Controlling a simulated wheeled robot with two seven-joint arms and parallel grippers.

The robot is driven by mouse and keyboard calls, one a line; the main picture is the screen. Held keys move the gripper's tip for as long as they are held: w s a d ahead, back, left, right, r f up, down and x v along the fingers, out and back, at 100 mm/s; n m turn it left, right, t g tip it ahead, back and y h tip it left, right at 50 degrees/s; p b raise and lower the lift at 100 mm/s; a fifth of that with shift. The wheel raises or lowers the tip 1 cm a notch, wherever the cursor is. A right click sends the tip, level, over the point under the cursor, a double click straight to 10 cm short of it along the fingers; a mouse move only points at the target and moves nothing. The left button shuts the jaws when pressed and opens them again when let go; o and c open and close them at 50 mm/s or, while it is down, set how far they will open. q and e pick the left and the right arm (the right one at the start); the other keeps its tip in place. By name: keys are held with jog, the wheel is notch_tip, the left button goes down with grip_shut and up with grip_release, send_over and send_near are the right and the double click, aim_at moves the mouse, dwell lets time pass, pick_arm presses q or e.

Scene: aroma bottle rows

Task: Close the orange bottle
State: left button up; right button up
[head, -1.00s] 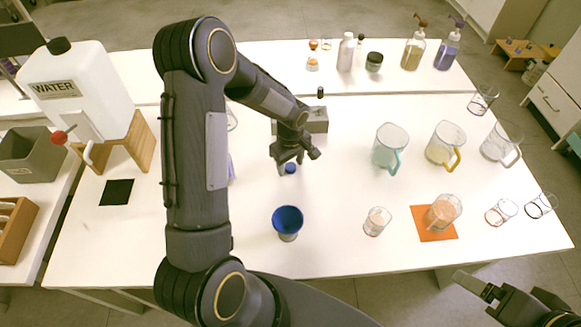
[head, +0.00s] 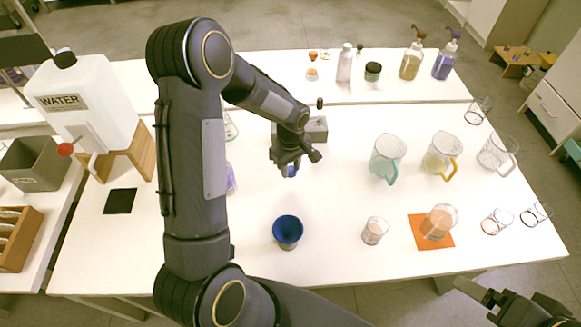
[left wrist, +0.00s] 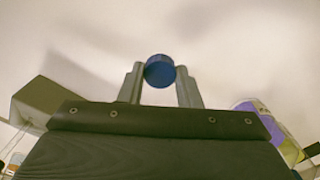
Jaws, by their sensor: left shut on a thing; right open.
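My left gripper (head: 289,168) is shut on a small dark blue cap (head: 290,172), just above the white table. The left wrist view shows the cap (left wrist: 159,71) between the two fingertips. A bottle with a purple label (head: 231,180) stands left of the gripper, partly hidden by my left arm; part of it shows in the left wrist view (left wrist: 252,110). A small bottle with orange contents (head: 312,74) stands on the back table under an orange-brown top piece. I cannot tell which one is the orange bottle. My right gripper (head: 478,292) is open and empty at the lower right.
A blue funnel-like cup (head: 288,230) stands in front of the gripper. A grey block (head: 316,128) is just behind it. Pitchers (head: 387,158) and glasses (head: 375,231) fill the right side, one on an orange mat (head: 419,229). A water tank (head: 75,95) stands left.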

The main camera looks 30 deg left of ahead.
pick_arm(q)
jog(key=s+d+r+p, duration=0.1)
jog(key=s+d+r, duration=0.2)
jog(key=s, duration=0.3)
jog(key=s+d+r+p, duration=0.1)
jog(key=s+d+r, duration=0.2)
jog(key=s+r, duration=0.2)
jog(key=shift+s+d+r, duration=0.25)
jog(key=shift+s+r, duration=0.1)
jog(key=shift+r, duration=0.15)
